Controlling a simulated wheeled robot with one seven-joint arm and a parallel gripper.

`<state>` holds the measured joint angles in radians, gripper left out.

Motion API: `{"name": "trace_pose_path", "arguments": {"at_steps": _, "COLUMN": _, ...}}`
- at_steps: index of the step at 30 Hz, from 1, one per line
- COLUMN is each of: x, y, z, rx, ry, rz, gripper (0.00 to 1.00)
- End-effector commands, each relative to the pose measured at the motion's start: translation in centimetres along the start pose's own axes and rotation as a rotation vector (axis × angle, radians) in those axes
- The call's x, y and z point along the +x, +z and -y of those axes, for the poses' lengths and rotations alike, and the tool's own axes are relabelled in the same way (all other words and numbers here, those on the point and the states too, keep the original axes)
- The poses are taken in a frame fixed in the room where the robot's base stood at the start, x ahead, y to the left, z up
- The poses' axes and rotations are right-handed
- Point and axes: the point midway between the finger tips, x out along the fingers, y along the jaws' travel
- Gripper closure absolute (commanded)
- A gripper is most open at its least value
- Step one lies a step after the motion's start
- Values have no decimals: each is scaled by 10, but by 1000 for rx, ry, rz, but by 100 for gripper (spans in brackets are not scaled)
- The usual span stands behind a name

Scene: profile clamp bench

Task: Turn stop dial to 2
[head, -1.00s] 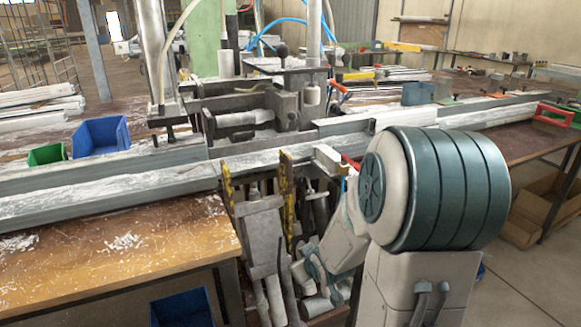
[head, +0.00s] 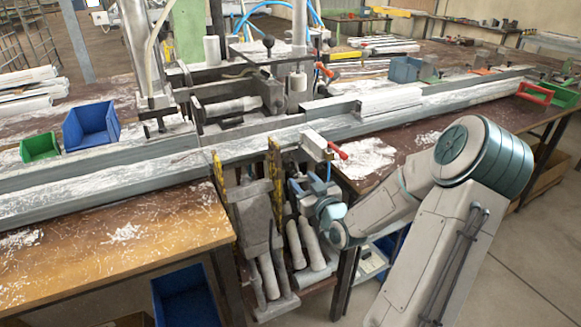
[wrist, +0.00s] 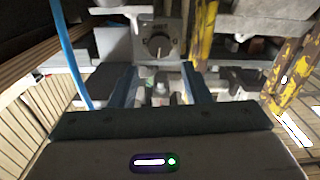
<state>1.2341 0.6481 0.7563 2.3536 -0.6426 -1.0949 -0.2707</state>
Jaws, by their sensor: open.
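My gripper (wrist: 160,68) is open, with one dark finger on each side below the dial in the picture. The fingers appear apart from the knob, with nothing held between them. In the head view my gripper (head: 301,189) is low in front of the bench, partly hidden by my wrist. The dial cannot be made out there.
Yellow-edged upright brackets (head: 277,178) stand left of my gripper. A blue hose (wrist: 70,52) runs down the left of the wrist view. A box with a red lever (head: 338,151) sits above my gripper, by the long profile rail (head: 110,173). Open floor lies at the right.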

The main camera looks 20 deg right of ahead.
Motion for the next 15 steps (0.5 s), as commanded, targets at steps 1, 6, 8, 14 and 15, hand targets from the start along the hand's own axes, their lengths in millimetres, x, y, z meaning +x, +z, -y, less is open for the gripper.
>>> {"name": "trace_pose_path", "arguments": {"at_steps": 1, "x": 12, "y": 0, "z": 1, "rx": 2, "ry": -2, "rz": -2, "gripper": 57}}
{"name": "trace_pose_path", "arguments": {"at_steps": 6, "x": 47, "y": 0, "z": 0, "rx": 2, "ry": -1, "rz": -1, "gripper": 57}}
{"name": "trace_pose_path", "arguments": {"at_steps": 8, "x": 58, "y": 0, "z": 0, "rx": 2, "ry": 0, "rz": 0, "gripper": 57}}
{"name": "trace_pose_path", "arguments": {"at_steps": 14, "x": 80, "y": 0, "z": 0, "rx": 1, "ry": 0, "rz": 1, "gripper": 57}}
{"name": "trace_pose_path", "arguments": {"at_steps": 15, "x": 82, "y": 0, "z": 0, "rx": 1, "ry": 0, "rz": 1, "gripper": 57}}
